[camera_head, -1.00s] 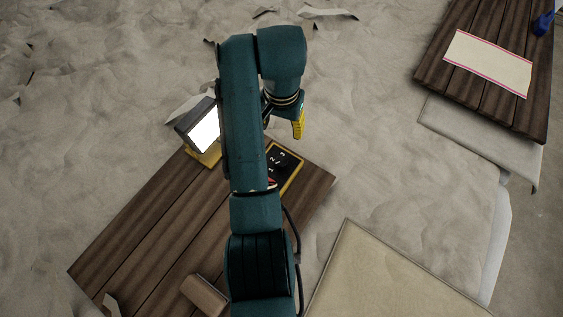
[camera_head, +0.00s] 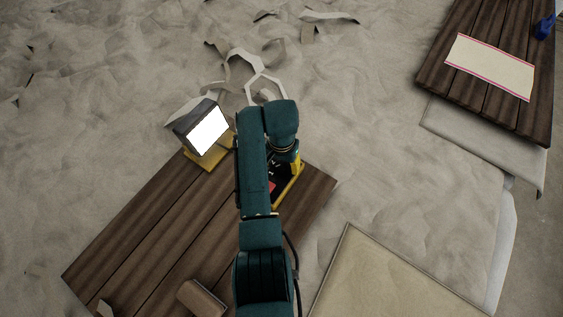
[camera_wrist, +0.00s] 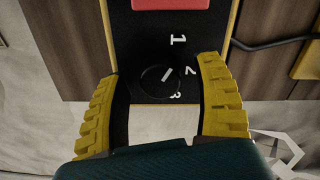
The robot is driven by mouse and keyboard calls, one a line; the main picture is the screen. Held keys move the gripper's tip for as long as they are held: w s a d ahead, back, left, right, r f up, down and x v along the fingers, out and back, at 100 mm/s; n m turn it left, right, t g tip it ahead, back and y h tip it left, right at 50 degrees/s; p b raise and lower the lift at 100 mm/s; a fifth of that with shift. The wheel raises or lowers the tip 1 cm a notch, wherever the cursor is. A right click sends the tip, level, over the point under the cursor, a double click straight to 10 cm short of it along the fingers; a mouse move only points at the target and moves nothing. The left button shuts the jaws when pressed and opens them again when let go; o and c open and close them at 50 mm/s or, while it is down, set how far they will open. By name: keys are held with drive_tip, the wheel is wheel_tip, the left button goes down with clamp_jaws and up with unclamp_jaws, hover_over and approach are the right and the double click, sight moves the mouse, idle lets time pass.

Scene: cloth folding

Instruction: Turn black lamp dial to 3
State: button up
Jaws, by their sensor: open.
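The black dial (camera_wrist: 159,80) sits on a black panel (camera_wrist: 145,30) marked with white 1, 2 and 3 in the wrist view. Its white line slants up and right, toward the gap between 1 and 2. My gripper (camera_wrist: 165,95) is open, its yellow ridged fingers on either side of the dial; I cannot tell whether they touch it. In the head view, my gripper (camera_head: 295,163) is over the far end of the yellow-edged panel (camera_head: 282,190), which my arm partly hides. The lit lamp (camera_head: 208,128) stands to the left.
The panel and lamp are on a dark wooden table (camera_head: 150,230). A brown block (camera_head: 201,298) lies near its front. A red part (camera_wrist: 170,4) is on the panel above the dial. A black cable (camera_wrist: 275,43) runs right. Another wooden table (camera_head: 490,100) is far right.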

drive_tip(key=shift+f, duration=0.1)
clamp_jaws()
idle(0.3)
